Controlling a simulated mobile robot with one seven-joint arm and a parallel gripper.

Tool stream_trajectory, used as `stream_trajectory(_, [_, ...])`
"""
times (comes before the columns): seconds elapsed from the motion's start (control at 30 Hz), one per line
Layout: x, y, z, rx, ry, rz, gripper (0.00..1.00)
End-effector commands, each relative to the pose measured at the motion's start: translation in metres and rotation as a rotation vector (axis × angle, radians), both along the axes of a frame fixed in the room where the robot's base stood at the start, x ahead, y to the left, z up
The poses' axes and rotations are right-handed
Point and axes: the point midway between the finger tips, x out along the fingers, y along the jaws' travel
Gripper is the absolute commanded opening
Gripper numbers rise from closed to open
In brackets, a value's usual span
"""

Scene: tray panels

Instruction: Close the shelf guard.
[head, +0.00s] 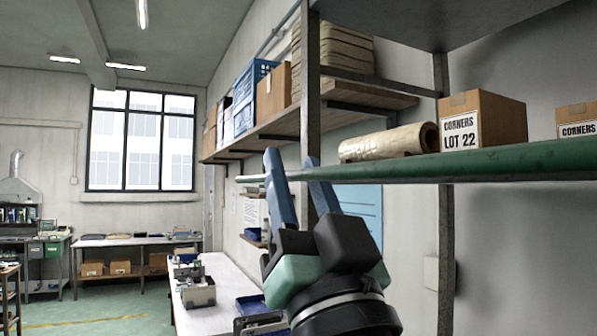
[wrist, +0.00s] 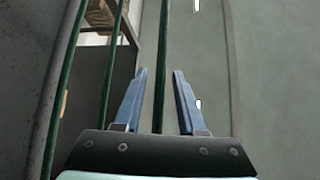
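The shelf guard (head: 500,160) is a green rail that runs across the front of the shelf at the right in the head view. My gripper (head: 292,157) reaches up to the rail's left part, its blue fingers spread apart. In the wrist view, a green bar (wrist: 161,75) runs lengthwise between the open fingers of my gripper (wrist: 159,73), with a gap on both sides. I cannot tell how deep the bar lies between the fingers. Part of the rail is hidden behind a finger in the head view.
A carton marked Lot 22 (head: 485,120) and a beige roll (head: 388,143) sit behind the rail. A grey upright post (head: 311,85) stands close behind my gripper. More green bars (wrist: 62,90) show at left in the wrist view. A workbench (head: 215,312) stands below left.

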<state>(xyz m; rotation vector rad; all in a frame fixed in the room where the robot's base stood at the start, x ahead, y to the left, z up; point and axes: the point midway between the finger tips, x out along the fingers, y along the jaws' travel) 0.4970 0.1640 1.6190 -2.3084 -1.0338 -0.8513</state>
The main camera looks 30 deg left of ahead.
Motion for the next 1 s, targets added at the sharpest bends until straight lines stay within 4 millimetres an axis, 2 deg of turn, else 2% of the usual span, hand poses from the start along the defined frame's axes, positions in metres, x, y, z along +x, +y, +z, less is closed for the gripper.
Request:
stream_trajectory(0.03, [-0.0001,-0.0001,0.0,0.0,0.0,0.0,0.29])
stream_trajectory(0.2, [-0.0001,-0.0002,-0.0001,0.0,0.0,0.0,0.0])
stream_trajectory(1.0, [-0.0002,-0.0003,-0.0002,0.0,0.0,0.0,0.0])
